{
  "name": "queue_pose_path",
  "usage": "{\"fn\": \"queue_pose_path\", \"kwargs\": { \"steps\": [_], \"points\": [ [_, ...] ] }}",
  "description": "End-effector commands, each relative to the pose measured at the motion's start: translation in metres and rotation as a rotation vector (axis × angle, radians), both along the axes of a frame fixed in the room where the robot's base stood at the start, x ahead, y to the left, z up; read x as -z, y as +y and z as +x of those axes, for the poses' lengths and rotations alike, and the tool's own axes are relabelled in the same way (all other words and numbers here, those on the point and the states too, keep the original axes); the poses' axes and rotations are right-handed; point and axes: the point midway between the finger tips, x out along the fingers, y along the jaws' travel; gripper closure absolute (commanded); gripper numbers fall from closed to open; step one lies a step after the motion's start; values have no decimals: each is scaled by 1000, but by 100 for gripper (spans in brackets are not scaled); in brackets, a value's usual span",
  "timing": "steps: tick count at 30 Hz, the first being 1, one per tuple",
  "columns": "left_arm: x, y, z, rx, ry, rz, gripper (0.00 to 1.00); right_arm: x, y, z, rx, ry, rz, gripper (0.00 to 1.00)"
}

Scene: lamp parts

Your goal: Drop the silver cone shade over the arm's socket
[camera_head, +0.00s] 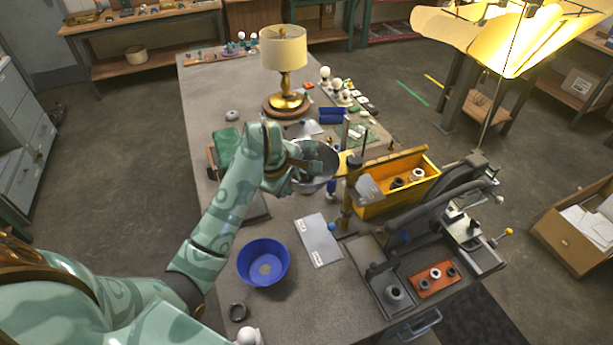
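My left gripper (304,168) reaches in from the left over the middle of the bench. It is at the rim of the silver cone shade (322,178) and appears shut on it. The shade's wide mouth faces up toward the camera, and my gripper hides part of its left side. A dark and brass upright post (347,208) stands just right of the shade. The arm's socket is not clearly visible; it may be hidden near the shade and post. My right gripper is not in view.
A yellow bin (398,187) and a dark lever device (447,205) stand to the right. A blue bowl (263,262) and a white-grey card (319,240) lie nearer.

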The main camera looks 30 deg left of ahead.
Motion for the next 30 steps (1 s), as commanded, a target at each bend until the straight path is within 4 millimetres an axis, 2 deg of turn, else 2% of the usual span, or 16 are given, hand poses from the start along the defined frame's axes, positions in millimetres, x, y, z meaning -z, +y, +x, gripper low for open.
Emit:
{"fn": "queue_pose_path", "kwargs": {
  "steps": [5, 8, 11, 21, 25, 30],
  "points": [
    [-1, 0, -1, 0, 1, 0, 73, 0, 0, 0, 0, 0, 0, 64],
    [-10, 1, -4, 0, -1, 2, 73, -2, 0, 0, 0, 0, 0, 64],
    [-27, 2, -11, -1, -3, 4, 73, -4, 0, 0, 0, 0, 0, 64],
    [-111, 5, -49, 0, -4, 6, 73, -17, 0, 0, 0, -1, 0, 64],
    [-133, 5, -60, 1, -3, 3, 73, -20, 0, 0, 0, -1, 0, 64],
    [-146, 5, -67, 0, 0, 1, 73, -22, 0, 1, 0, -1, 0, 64]
  ]
}}
